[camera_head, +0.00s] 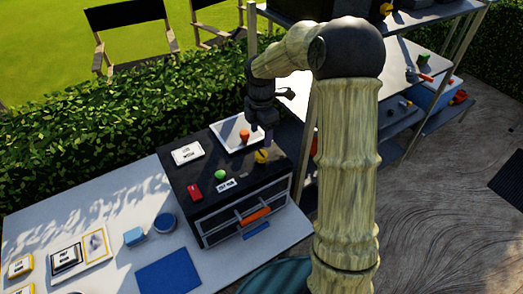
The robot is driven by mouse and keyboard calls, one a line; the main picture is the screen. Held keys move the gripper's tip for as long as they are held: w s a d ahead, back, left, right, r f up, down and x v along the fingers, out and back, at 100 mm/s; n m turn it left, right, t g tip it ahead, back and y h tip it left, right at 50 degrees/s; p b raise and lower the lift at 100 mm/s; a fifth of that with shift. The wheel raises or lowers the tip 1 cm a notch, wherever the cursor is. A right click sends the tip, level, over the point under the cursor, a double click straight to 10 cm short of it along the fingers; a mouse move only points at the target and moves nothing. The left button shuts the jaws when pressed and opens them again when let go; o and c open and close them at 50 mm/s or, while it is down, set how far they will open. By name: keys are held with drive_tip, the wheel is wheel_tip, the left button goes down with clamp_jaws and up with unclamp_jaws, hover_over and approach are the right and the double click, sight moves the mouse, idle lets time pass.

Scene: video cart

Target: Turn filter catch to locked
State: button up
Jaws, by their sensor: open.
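My gripper (262,128) points down over the back right of a dark box (196,178) on the table. It is open, and its fingertips are small and dark against the box. A round yellow knob (262,156) with a dark mark sits on the box top just below the gripper; I cannot tell whether they touch. I cannot tell for certain which part is the filter catch, or read its setting. An orange piece (244,135) stands in a white tray (226,130) just left of the gripper.
A metal-framed shelf (400,75) stands to the right. A blue mat (168,275) lies in front.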

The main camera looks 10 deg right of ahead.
sight(261, 154)
wheel_tip(261, 154, down, 9)
drive_tip(key=shift+f+p, duration=0.1)
drive_tip(key=shift+p, duration=0.55)
drive_tip(key=c, duration=1)
